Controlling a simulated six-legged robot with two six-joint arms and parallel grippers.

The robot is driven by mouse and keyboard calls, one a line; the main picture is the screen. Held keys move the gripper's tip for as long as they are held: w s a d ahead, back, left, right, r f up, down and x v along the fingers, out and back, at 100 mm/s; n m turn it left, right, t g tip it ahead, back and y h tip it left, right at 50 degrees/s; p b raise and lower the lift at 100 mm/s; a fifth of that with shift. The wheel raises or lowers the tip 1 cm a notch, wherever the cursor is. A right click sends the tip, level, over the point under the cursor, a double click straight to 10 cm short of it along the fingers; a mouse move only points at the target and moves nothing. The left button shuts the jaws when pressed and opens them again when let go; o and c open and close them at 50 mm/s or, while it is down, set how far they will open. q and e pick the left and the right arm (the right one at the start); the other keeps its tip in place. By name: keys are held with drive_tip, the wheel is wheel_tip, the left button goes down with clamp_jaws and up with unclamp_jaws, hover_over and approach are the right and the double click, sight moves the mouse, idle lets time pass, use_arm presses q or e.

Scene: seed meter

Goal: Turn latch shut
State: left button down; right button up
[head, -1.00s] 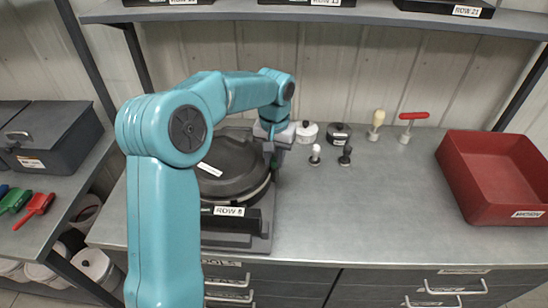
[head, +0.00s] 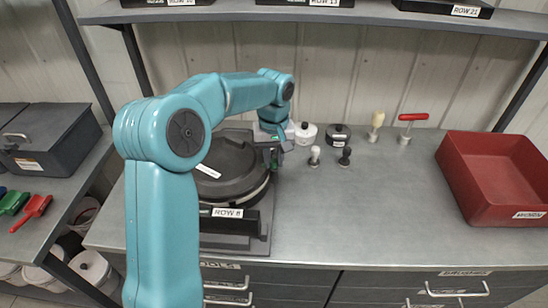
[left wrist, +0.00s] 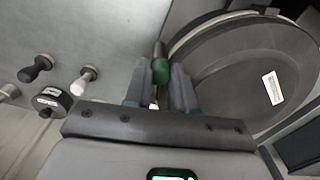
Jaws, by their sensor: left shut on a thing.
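The seed meter (head: 228,172), a round dark housing with a pale rim, sits on the bench on a base labelled ROW 8. It also shows in the left wrist view (left wrist: 240,75). The latch (left wrist: 161,68), a lever with a green tip, is at the meter's rim. My left gripper (head: 273,158) is at the meter's right side and is shut on the latch; in the left wrist view its fingers (left wrist: 161,92) stand on both sides of the lever. My left arm hides part of the meter's left side. My right gripper is out of view.
Several small knobbed tools and lidded pots, among them a white pot (head: 305,133) and a black pot (head: 338,135), stand right of the gripper. A red bin (head: 492,208) is at the far right. The bench middle (head: 370,205) is clear. A shelf (head: 330,14) runs above.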

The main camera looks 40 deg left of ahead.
sight(273, 160)
use_arm(q)
drive_tip(key=shift+w+a+r, duration=0.1)
drive_tip(key=shift+a+r, duration=0.05)
drive_tip(key=shift+a, duration=0.1)
drive_tip(key=c, duration=0.9)
unclamp_jaws()
drive_tip(key=shift+c, duration=0.2)
drive_tip(key=shift+f, duration=0.2)
drive_tip(key=shift+d+r, duration=0.1)
drive_tip(key=shift+r, duration=0.1)
wheel_tip(273, 160, up, 16)
drive_tip(key=p, duration=0.1)
